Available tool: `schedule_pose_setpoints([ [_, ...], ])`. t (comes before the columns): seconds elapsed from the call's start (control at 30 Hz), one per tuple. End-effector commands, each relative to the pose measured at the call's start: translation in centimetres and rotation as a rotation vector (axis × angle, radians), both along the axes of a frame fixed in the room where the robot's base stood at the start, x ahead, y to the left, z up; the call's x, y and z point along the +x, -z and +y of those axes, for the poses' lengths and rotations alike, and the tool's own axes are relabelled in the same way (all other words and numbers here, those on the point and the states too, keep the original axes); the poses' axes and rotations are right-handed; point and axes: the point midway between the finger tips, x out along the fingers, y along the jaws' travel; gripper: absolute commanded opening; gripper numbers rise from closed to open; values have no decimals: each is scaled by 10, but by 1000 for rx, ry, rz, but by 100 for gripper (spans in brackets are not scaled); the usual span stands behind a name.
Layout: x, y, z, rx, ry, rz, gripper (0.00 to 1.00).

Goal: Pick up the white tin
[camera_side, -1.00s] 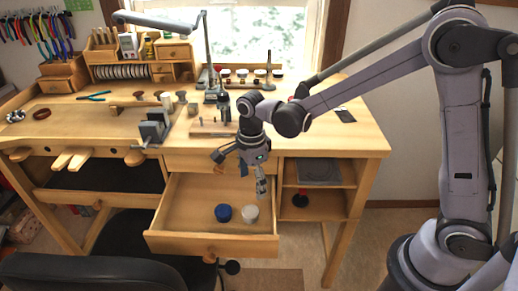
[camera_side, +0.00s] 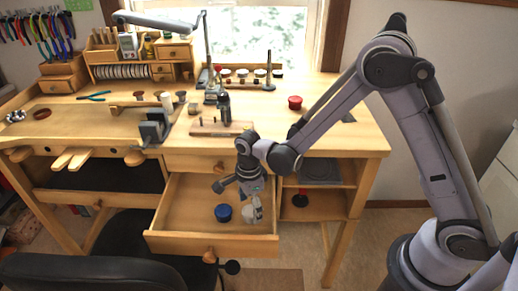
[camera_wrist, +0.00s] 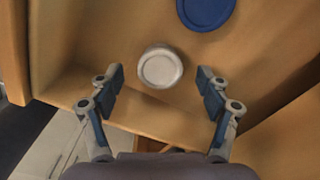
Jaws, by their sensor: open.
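The white tin (camera_side: 249,214) sits in the open drawer (camera_side: 187,203), partly hidden by my gripper in the side view. In the wrist view the round white tin (camera_wrist: 160,67) lies ahead of my open fingers, a little left of the middle between them. My gripper (camera_side: 256,212) is inside the drawer, low and close to the tin; it also shows in the wrist view (camera_wrist: 163,90) with its two fingers apart and nothing between their pads. I cannot tell whether any finger touches the tin.
A blue tin (camera_side: 223,213) stands just left of the white tin in the drawer; it also shows in the wrist view (camera_wrist: 205,10). The drawer's front wall (camera_side: 210,245) and right side are close to my gripper. A red tin (camera_side: 295,102) stands on the bench top.

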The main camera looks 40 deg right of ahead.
Motion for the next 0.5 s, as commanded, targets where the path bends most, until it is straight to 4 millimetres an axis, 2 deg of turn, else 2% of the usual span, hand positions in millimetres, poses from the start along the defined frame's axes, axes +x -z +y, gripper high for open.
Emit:
schedule_pose_setpoints([
  [0.1,0,9,0,0,0,-1,77],
  [0.37,0,11,0,0,0,-1,77],
  [0.4,0,11,0,0,0,0,74],
  [0.5,0,11,0,0,0,0,45],
])
